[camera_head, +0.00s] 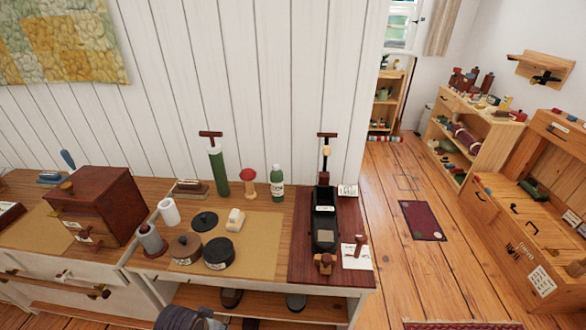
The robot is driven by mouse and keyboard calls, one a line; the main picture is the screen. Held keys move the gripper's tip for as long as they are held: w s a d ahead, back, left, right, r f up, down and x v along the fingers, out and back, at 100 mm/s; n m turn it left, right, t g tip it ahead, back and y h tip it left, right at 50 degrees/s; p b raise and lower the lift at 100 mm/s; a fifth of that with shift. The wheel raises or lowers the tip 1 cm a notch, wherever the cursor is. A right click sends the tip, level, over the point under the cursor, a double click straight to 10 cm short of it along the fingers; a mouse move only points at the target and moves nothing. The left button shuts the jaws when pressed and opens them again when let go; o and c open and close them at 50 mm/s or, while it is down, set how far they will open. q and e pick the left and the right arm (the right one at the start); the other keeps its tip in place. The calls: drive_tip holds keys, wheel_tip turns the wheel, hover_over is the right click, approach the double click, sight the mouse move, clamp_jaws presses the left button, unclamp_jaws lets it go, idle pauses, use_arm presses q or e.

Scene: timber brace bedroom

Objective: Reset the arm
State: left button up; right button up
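Neither of my grippers shows in the head view. A dark ribbed part with a grey piece beside it is cut off by the bottom edge, left of centre; it may be part of my arm, but I cannot tell. No fingers are visible on it. The wooden worktable (276,216) stands ahead, with a tan mat (262,262) and a dark red board (298,232) on it. I see no gripper touching anything on the table.
Open wooden floor (385,205) lies right, before shelves (470,135).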

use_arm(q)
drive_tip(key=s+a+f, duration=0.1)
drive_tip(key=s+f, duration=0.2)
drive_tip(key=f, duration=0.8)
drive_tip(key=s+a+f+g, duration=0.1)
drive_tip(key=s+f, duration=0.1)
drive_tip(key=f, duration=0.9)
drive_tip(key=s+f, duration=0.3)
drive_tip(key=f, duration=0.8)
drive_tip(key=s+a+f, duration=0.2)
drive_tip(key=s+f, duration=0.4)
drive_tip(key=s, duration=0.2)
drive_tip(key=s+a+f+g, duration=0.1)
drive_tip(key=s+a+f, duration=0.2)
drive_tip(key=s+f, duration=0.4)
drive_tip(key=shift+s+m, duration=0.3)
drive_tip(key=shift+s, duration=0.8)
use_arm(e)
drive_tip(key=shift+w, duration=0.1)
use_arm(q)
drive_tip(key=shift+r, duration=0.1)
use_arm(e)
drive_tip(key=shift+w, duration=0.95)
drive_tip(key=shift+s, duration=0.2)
